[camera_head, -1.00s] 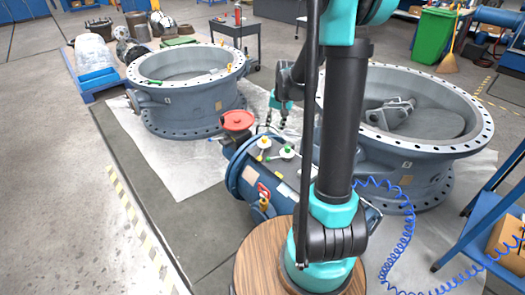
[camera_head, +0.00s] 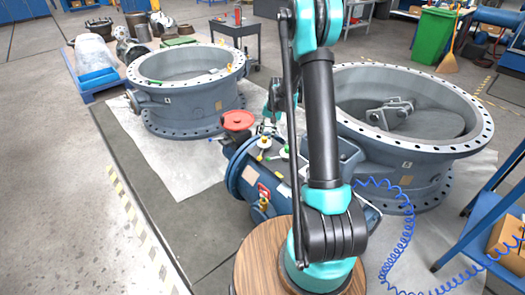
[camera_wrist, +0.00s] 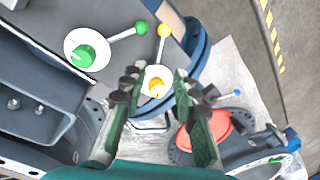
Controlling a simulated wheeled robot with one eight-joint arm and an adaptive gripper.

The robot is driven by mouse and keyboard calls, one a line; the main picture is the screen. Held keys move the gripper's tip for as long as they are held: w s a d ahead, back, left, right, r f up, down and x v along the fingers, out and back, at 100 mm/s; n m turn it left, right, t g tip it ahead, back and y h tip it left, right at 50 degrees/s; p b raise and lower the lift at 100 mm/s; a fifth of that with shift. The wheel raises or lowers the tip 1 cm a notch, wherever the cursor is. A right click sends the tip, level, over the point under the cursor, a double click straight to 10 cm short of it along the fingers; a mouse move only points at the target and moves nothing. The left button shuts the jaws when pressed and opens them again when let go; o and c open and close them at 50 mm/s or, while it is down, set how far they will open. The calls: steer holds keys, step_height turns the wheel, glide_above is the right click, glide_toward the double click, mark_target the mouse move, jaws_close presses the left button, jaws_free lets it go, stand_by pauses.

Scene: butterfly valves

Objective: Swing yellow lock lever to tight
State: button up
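The yellow lock lever (camera_wrist: 163,45) has a ball knob at the top and a yellow hub on a white round plate (camera_wrist: 150,74). Its arm points up in the wrist view. It also shows on the blue valve body in the head view (camera_head: 263,143). My gripper (camera_wrist: 158,82) is open, with its dark fingers on either side of the yellow hub in the picture; I cannot tell whether they touch it. A green lever (camera_wrist: 122,34) on its own white plate stands to the left and also shows in the head view (camera_head: 285,152). My arm partly hides the valve body.
A red handwheel (camera_head: 238,120) stands beside the valve body and shows below right in the wrist view (camera_wrist: 203,130). Large flanged rings stand at left (camera_head: 187,85) and right (camera_head: 410,145). A blue coiled hose (camera_head: 408,235) hangs at right.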

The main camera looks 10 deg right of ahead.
mark_target(262, 152)
steer(key=f, duration=0.3)
steer(key=a+f, duration=0.1)
steer(key=f, duration=0.3)
steer(key=a+f, duration=0.1)
steer(key=f, duration=0.2)
steer(key=shift+w+f, duration=0.4)
steer(key=shift+c, duration=0.6)
jaws_close()
